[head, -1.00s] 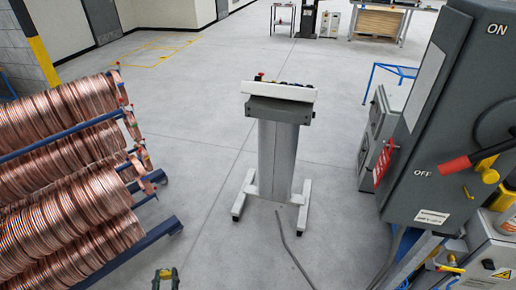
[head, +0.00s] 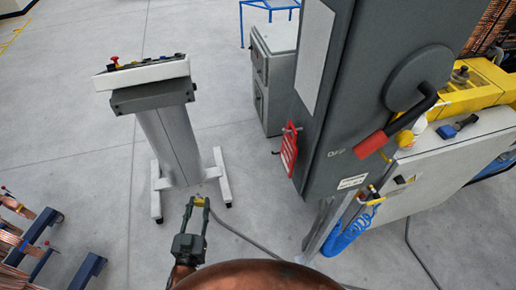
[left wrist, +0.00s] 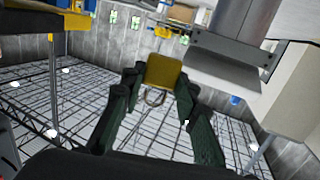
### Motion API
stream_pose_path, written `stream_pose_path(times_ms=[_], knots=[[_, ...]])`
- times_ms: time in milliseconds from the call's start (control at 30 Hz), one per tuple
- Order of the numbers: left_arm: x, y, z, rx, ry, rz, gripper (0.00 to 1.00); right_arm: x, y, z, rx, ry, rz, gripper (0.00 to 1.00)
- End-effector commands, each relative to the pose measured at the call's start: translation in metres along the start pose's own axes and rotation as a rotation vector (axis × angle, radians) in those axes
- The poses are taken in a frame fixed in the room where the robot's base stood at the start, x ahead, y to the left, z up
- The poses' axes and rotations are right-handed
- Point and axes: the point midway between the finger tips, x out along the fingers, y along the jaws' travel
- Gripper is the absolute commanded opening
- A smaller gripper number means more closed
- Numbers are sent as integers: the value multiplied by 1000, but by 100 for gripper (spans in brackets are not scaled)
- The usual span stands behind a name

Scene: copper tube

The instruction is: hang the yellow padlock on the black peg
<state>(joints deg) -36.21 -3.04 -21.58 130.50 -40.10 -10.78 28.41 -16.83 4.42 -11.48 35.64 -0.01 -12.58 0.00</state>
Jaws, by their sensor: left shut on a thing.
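The yellow padlock (head: 199,201) is between the fingertips of my left gripper (head: 197,206), low in the head view, left of the grey switch cabinet. In the left wrist view the padlock's yellow body (left wrist: 163,72) sits between the dark green fingers (left wrist: 158,84), which are shut on it. Its metal shackle (left wrist: 154,97) points back toward the palm. The padlock is held in the air, apart from the cabinet. I cannot clearly make out the black peg; a small dark stub (head: 276,153) shows beside the red tag on the cabinet. My right gripper is out of view.
The grey cabinet (head: 325,110) with its red-gripped lever (head: 385,135) stands at the right, a red tag (head: 289,148) on its side. A control pedestal (head: 165,135) stands at the left. Copper coils (head: 8,240) are at the lower left. Open floor lies between pedestal and cabinet.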

Motion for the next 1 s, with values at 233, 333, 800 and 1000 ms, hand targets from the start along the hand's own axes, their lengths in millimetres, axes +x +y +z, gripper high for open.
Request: stream_pose_path(times_ms=[233,333,800,1000], knots=[[42,-7,-34,17,10,138,2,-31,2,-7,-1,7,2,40],[59,3,-49,25,10,232,2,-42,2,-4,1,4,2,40],[64,94,-164,57,10,800,2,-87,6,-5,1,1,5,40],[26,135,-221,71,7,1078,2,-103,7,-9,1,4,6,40]])
